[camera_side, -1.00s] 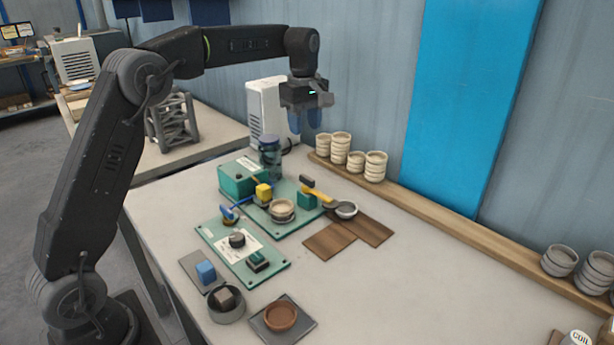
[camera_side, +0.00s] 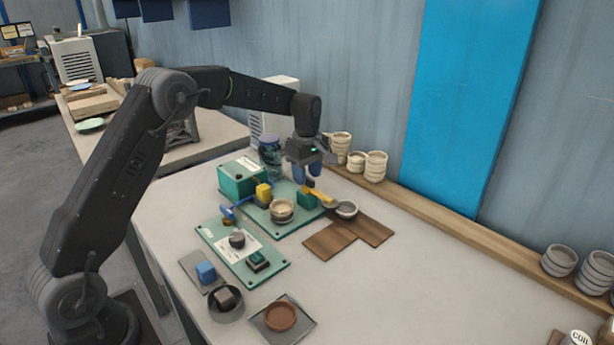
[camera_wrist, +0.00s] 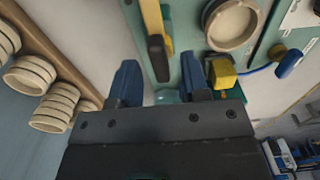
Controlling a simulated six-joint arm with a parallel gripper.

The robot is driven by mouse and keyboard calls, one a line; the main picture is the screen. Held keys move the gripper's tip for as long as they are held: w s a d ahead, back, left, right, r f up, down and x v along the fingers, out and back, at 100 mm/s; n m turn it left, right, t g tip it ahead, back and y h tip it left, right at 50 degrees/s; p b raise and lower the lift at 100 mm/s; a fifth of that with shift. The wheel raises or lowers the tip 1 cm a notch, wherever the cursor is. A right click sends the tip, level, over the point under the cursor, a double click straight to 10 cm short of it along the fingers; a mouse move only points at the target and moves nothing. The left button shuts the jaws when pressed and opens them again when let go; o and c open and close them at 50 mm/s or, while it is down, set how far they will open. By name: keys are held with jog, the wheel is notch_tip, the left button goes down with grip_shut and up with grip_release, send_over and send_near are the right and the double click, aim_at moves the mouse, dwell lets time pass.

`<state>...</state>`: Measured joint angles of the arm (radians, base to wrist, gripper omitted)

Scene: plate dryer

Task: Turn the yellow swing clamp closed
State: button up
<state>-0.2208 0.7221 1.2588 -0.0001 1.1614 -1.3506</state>
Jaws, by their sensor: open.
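The yellow swing clamp (camera_side: 321,195) is a yellow bar on a green block, at the back right of the green fixture plate. In the wrist view its yellow bar (camera_wrist: 153,15) has a dark end and lies just ahead of the gap between my fingers. My gripper (camera_side: 307,175) points down above the clamp's dark end, with blue fingers. In the wrist view my gripper (camera_wrist: 163,75) is open, its fingers wide apart with nothing held. The clamp's dark end is partly hidden behind my fingers in the side view.
A round cream dish (camera_side: 282,209) sits on the plate beside the clamp. A yellow block (camera_side: 263,193) with a blue-handled lever stands left of it. A grey round bowl (camera_side: 346,210) and brown boards (camera_side: 340,236) lie right. Stacked cups (camera_side: 375,165) line the wall.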

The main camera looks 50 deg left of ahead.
jog(key=shift+f, duration=0.6)
grip_shut()
